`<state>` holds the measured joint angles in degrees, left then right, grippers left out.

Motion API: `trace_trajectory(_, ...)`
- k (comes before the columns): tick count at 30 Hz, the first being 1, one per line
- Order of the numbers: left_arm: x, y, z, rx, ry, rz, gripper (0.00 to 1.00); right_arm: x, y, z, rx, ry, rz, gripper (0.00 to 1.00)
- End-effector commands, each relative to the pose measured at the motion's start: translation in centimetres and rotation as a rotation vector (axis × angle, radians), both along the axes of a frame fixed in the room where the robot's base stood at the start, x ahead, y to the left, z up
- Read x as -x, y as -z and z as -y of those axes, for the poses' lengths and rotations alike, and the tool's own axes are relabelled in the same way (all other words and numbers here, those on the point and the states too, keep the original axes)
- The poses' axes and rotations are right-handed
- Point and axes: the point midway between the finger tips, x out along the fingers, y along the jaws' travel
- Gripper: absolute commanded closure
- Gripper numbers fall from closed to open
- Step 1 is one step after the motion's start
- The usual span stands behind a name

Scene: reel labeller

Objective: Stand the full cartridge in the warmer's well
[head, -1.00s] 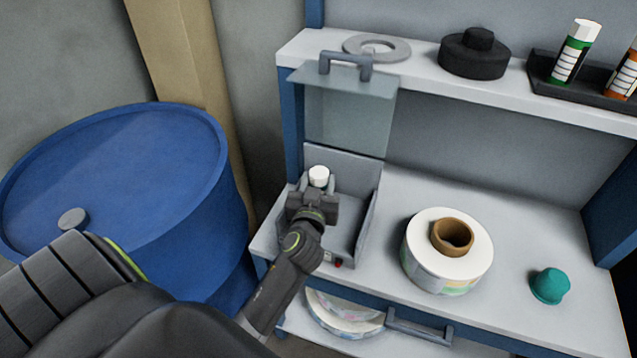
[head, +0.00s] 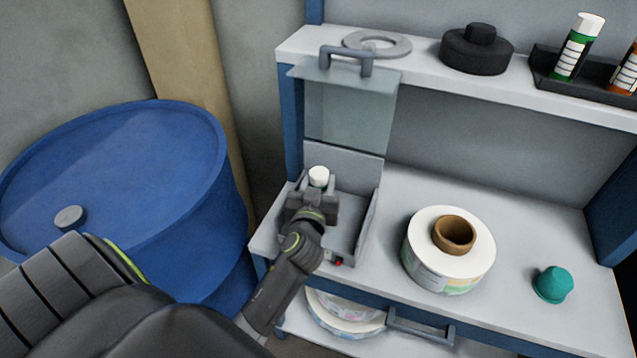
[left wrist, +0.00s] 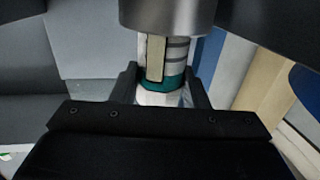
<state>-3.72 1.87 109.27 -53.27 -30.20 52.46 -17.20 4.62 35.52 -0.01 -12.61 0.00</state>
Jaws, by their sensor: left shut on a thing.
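The warmer (head: 369,225) is a grey open-topped box at the left of the bench, its clear lid (head: 345,115) raised. My left gripper (head: 318,186) reaches into the box's left side and is shut on an upright cartridge, whose white cap (head: 319,175) shows between the fingers. In the left wrist view, my left gripper (left wrist: 165,88) holds the cartridge (left wrist: 178,55) near its teal band; a striped white label shows. A metal cylinder (left wrist: 168,14) covers the cartridge's other end; I cannot tell whether that end is inside or behind it. My right gripper is out of view.
A label reel (head: 425,262) and a teal cap-like piece (head: 552,285) sit on the bench right of the warmer. The shelf holds a grey ring (head: 358,42), a black knob piece (head: 475,55) and a cartridge tray (head: 545,70). A blue drum (head: 120,190) stands left.

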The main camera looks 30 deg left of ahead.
Motion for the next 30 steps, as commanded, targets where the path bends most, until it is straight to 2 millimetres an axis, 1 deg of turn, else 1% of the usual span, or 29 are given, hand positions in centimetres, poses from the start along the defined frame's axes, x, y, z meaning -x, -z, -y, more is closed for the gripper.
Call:
trace_trajectory(2,0.0,0.2,0.0,-0.001,0.001,0.002,0.88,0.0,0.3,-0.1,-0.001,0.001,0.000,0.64)
trace_trajectory(3,0.0,0.2,0.0,-0.001,0.001,0.002,0.58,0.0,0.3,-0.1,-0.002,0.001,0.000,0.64)
trace_trajectory(5,0.0,0.1,0.0,-0.001,0.000,0.002,0.50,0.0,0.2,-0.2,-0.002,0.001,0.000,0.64)
trace_trajectory(14,0.1,0.2,0.0,0.000,0.000,-0.001,0.50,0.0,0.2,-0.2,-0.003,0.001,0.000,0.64)
trace_trajectory(30,3.9,0.1,1.8,0.003,0.000,-0.001,0.50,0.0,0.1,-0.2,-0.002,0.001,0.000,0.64)
